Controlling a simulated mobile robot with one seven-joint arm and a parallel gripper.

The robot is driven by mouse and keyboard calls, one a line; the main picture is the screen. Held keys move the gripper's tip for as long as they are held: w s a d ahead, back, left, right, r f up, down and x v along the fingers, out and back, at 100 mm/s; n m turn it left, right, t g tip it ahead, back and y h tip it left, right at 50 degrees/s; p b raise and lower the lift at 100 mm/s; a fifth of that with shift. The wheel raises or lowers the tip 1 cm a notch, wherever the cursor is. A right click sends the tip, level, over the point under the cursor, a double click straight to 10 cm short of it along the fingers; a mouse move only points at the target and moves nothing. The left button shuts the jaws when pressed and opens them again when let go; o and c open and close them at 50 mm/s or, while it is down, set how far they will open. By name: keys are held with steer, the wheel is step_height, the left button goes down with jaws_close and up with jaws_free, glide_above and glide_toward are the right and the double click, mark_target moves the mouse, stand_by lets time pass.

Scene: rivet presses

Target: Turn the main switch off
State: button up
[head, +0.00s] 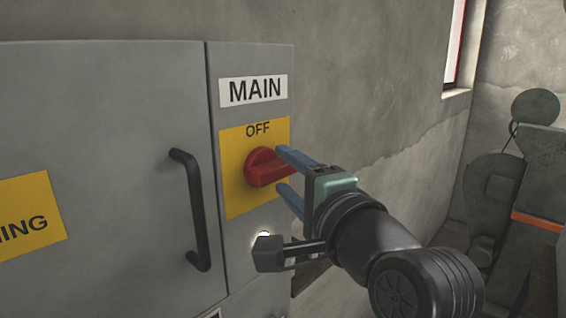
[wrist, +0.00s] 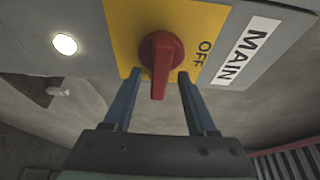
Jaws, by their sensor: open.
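The main switch (head: 265,167) is a red rotary knob on a yellow plate (head: 235,190), below the MAIN label. OFF is printed above it. Its grip bar lies roughly level and points right in the head view, not up towards OFF. My gripper (head: 281,169) reaches in from the right with its blue fingers apart, one above and one below the grip bar. In the wrist view the open gripper (wrist: 160,73) has a finger on either side of the red main switch (wrist: 160,62). Small gaps show there, and I see no firm contact.
The grey cabinet (head: 100,110) has a black door handle (head: 200,210) left of the switch. A lit white lamp (wrist: 65,44) sits below the yellow plate. The concrete wall (head: 370,90) runs behind my arm. Dark machinery (head: 540,160) stands at the far right.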

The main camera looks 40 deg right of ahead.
steer(key=shift+w+d, duration=0.1)
steer(key=shift+w, duration=0.3)
jaws_close()
